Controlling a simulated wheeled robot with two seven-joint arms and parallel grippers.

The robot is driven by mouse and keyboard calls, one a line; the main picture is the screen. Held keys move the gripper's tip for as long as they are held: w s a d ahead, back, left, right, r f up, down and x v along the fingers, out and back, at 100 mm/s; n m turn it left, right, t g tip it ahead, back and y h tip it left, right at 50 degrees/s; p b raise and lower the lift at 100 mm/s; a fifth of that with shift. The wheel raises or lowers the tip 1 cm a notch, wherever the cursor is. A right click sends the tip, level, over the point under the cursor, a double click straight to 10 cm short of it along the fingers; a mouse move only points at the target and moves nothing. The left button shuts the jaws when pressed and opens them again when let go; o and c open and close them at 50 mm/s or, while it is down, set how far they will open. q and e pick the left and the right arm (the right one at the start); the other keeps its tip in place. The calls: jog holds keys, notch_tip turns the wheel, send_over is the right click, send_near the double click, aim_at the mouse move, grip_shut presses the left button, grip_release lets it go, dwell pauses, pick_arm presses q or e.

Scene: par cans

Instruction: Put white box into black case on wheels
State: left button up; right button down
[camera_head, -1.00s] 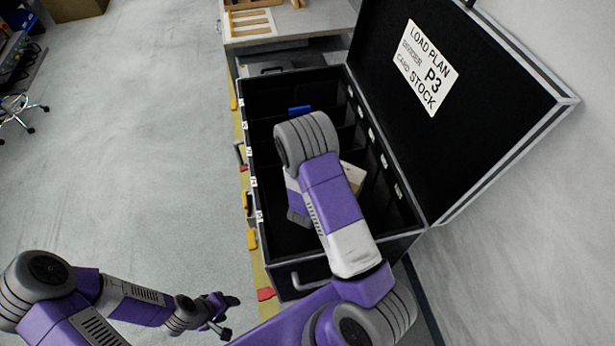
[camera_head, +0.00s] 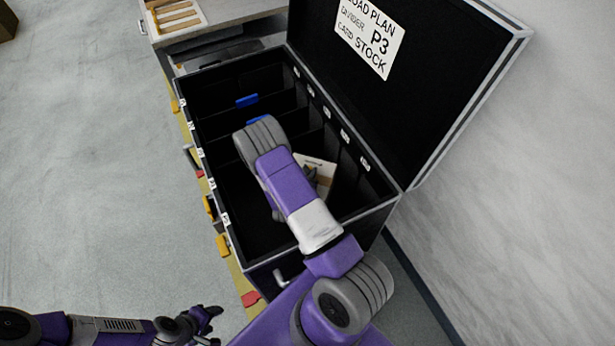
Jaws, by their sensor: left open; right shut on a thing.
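The black case (camera_head: 262,262) stands open, its lid (camera_head: 425,75) leaning up at the right with a "LOAD PLAN P3 CARD STOCK" label. Thin dividers split its inside into several compartments. The white box (camera_head: 322,172) shows partly inside the case's outline, right of my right arm, with a dark mark on it. My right gripper is hidden behind its own forearm and is shut on the box, as far as the visible part shows. I cannot tell whether the box touches the case floor. My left gripper (camera_head: 212,322) is open and empty, low at the left, outside the case.
Blue tabs (camera_head: 247,100) sit in the case's far compartments. A bench with a wooden rack (camera_head: 175,14) stands beyond the case. A wall closes off the right.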

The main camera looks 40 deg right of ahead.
jog(key=shift+f, duration=1)
jog(key=shift+f+b, duration=0.2)
jog(key=shift+b, duration=0.2)
jog(key=c, duration=1)
grip_release()
jog(key=shift+o, duration=0.2)
jog(key=shift+s+a+r+p, duration=0.1)
jog(key=shift+a+r+p, duration=0.2)
jog(key=shift+p, duration=0.05)
jog(key=p+v, duration=0.1)
jog(key=v, duration=0.6)
jog(key=shift+p, duration=0.4)
